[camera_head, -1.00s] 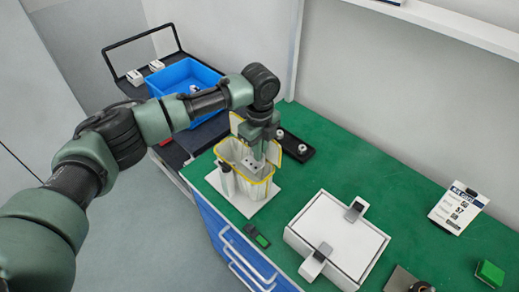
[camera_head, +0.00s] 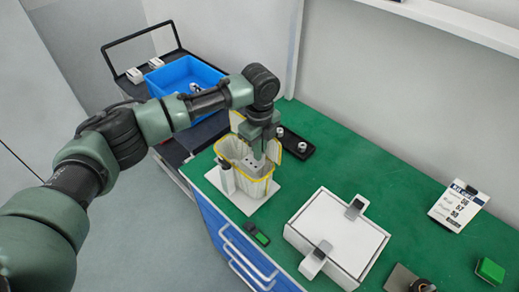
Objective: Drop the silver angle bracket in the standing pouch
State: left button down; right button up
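The standing pouch (camera_head: 233,178) is pale with a yellow rim. It stands upright with its mouth open on a white base plate on the green bench. My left gripper (camera_head: 265,156) points down at the pouch mouth, its fingertips at rim level. Its fingers look spread, with a gap between them. A small grey piece with dark spots, seemingly the silver angle bracket (camera_head: 250,164), shows inside the mouth below the fingers. It is partly hidden, and its exact rest is hard to tell.
A black tray (camera_head: 298,150) with small metal parts lies behind the pouch. A dark green-marked device (camera_head: 257,234) lies in front. A white clipped box (camera_head: 337,236), a label stand (camera_head: 459,206) and a green block (camera_head: 490,271) are rightward. A blue bin (camera_head: 176,78) stands behind left.

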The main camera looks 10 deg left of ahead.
pick_arm(q)
jog(key=shift+f, duration=0.45)
jog(key=c, duration=1.5)
grip_release()
jog(key=shift+c, duration=0.2)
jog(key=shift+r, duration=0.15)
jog(key=shift+r+b, duration=0.3)
jog(key=shift+b, duration=0.1)
notch_tip(320, 180, up, 7)
jog(key=shift+b, duration=0.95)
